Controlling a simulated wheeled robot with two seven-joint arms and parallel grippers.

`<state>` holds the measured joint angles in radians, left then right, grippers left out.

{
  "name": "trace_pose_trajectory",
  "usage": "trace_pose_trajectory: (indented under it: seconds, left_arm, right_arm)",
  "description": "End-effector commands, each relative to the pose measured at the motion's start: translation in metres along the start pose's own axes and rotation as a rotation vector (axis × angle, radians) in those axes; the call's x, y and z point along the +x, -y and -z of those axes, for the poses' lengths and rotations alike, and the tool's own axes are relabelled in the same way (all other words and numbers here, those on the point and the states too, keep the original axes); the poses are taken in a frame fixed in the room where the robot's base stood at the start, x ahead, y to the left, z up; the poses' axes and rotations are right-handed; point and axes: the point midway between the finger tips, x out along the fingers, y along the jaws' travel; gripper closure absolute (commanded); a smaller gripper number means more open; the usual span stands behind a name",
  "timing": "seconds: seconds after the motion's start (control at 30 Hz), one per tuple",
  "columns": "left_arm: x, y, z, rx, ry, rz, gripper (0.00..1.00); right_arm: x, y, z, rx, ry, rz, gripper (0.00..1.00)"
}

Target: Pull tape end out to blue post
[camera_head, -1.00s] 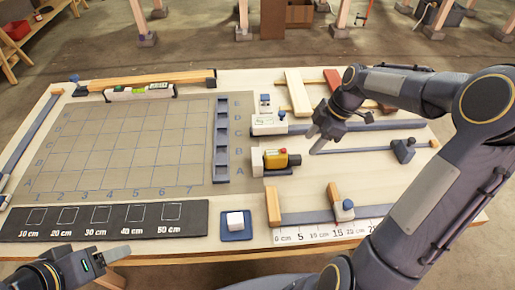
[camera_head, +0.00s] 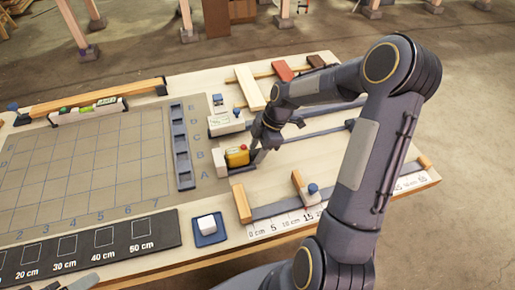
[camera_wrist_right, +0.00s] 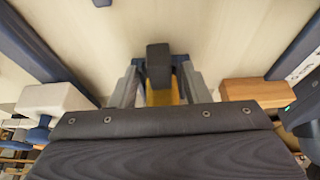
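The yellow tape case (camera_head: 237,156) with a red button sits in a white holder at the board's right side. My right gripper (camera_head: 256,157) is low at the case's right side, where the tape end is too small to make out. In the right wrist view, its grey fingers (camera_wrist_right: 160,85) stand on both sides of a dark block (camera_wrist_right: 158,60), with yellow (camera_wrist_right: 165,97) behind. Contact is unclear. A dark blue piece (camera_head: 350,124), possibly the blue post, shows beside my right arm, mostly hidden. Only a tip of my left gripper (camera_head: 80,283) shows at the bottom edge.
A ruler strip (camera_head: 285,221) with a blue-knobbed slider (camera_head: 312,190) lies in front. A white cube (camera_head: 207,223) rests on a blue tray. The gridded board (camera_head: 90,165) fills the left. Wood pieces (camera_head: 250,88) lie behind my right arm.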

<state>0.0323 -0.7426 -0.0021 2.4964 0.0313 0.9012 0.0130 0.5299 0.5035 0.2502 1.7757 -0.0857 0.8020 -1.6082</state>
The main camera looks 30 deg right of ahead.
Motion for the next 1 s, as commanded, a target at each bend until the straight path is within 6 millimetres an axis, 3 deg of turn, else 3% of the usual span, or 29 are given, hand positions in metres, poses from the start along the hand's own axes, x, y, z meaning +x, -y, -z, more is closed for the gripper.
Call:
trace_pose_trajectory:
  seconds: [0.03, 0.3, 0.67, 0.87, 1.0]
  left_arm:
    - [0.0, 0.0, 0.0, 0.0, 0.0, 0.0, 0.38]
    - [0.0, 0.0, 0.0, 0.0, 0.0, 0.0, 0.38]
    - [0.001, 0.0, 0.0, 0.0, 0.0, 0.0, 0.38]
    - [0.004, 0.002, -0.002, 0.0, 0.0, 0.0, 0.38]
    - [0.008, 0.004, -0.004, 0.0, 0.0, 0.0, 0.38]
  right_arm:
    - [0.0, 0.0, 0.0, 0.0, 0.0, 0.0, 0.64]
    - [-0.001, 0.0, 0.0, 0.001, 0.0, -0.001, 1.0]
    - [-0.003, -0.001, -0.006, 0.003, 0.0, -0.002, 1.0]
    - [-0.015, -0.001, -0.037, 0.008, 0.001, -0.004, 1.0]
    - [-0.028, -0.001, -0.071, 0.008, 0.001, -0.005, 1.0]
